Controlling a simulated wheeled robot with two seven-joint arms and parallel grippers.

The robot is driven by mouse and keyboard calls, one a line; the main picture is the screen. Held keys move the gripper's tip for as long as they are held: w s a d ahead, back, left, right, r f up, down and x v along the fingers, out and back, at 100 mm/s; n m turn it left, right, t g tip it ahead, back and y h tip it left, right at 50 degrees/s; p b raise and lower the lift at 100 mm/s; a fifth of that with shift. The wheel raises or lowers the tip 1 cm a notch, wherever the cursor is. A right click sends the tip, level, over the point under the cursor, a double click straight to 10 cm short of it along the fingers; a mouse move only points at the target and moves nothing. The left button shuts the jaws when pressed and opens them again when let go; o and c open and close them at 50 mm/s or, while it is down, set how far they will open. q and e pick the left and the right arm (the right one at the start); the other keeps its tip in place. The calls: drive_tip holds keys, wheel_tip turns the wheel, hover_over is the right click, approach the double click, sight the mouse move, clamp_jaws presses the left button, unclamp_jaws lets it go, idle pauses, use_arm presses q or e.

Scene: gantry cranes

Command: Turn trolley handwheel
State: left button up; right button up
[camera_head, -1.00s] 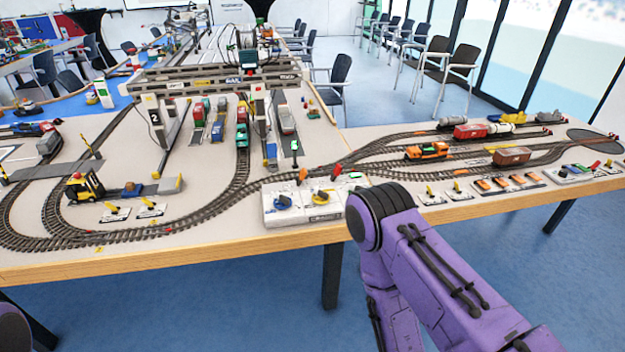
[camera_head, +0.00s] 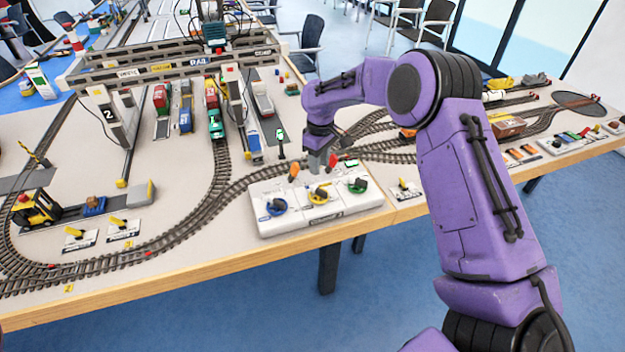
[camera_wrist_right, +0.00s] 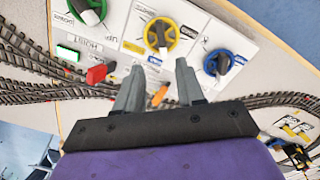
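A white control panel (camera_head: 300,214) at the table's front edge carries three handwheels: blue (camera_head: 276,206), yellow (camera_head: 319,194) and green (camera_head: 357,184). I cannot read for certain which one is marked trolley. My right gripper (camera_head: 318,168) points down just above and behind the yellow wheel. In the right wrist view my right gripper (camera_wrist_right: 160,66) has its fingers apart with nothing between them. My left gripper is not in view.
Orange (camera_head: 294,170) and red levers stand at the panel's back edge, close to my right gripper. The gantry crane (camera_head: 170,68) stands behind, over several wagons. Tracks curve around the panel; a toy forklift (camera_head: 38,208) is at the left.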

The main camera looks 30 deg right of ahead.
drive_tip(key=p, duration=0.1)
hover_over(320, 189)
drive_tip(key=f, duration=0.4)
drive_tip(key=shift+s+f, duration=0.25)
drive_tip(key=shift+s, duration=0.05)
drive_tip(key=f, duration=0.5)
drive_tip(key=shift+w+f+p, duration=0.15)
drive_tip(key=shift+w+p, duration=0.2)
drive_tip(key=shift+p, duration=0.05)
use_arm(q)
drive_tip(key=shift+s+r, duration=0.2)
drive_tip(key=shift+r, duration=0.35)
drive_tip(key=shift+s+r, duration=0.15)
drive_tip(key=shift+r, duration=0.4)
use_arm(e)
drive_tip(key=shift+s, duration=0.15)
clamp_jaws()
